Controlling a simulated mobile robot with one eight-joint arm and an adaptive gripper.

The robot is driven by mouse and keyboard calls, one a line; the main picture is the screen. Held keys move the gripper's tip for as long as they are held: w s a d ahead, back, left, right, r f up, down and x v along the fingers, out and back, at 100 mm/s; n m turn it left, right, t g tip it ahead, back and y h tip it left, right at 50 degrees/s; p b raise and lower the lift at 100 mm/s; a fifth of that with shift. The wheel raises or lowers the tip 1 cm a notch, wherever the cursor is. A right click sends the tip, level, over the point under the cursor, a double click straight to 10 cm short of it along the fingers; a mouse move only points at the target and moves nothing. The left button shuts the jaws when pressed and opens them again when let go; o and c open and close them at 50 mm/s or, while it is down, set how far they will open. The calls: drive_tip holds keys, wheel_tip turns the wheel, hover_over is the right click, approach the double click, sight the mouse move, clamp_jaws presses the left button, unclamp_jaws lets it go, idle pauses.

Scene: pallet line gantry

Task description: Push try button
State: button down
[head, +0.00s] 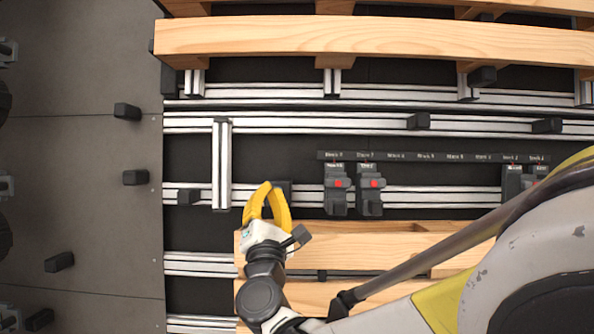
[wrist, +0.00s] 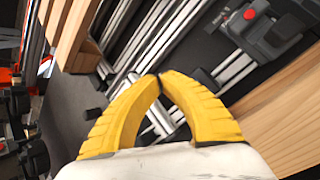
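Two grey-black button units with red buttons stand side by side on a rail right of centre in the head view, the left one (head: 336,199) and the right one (head: 369,201). I cannot read which is the try button. A unit with a red button (wrist: 250,14) also shows at the upper right of the wrist view. My gripper (head: 267,185) has yellow fingers and is left of these units, apart from them. Its fingertips (wrist: 159,78) meet in the wrist view, with nothing seen between them.
A label strip (head: 435,156) runs above the units. More dark units (head: 512,182) stand at the right, partly behind my arm. Wooden pallets lie at the top (head: 380,37) and below my gripper (head: 365,245). Metal rails (head: 222,165) cross the area. Grey floor (head: 70,200) is at left.

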drive_tip(key=w+f+b, duration=0.3)
drive_tip(key=w+f, duration=0.1)
drive_tip(key=w, duration=0.4)
drive_tip(key=shift+a, duration=0.2)
drive_tip(key=shift+f, duration=0.1)
idle(1.3)
drive_tip(key=shift+w+f+b, duration=0.15)
drive_tip(key=shift+w+b, duration=0.15)
drive_tip(key=shift+b, duration=0.1)
drive_tip(key=shift+w+f+b, duration=0.25)
drive_tip(key=shift+w+b, duration=0.1)
drive_tip(key=shift+w, duration=0.1)
idle(1.4)
drive_tip(key=shift+s+r, duration=0.1)
drive_tip(key=shift+s+r, duration=0.2)
drive_tip(key=shift+s, duration=0.25)
drive_tip(key=shift+s, duration=0.15)
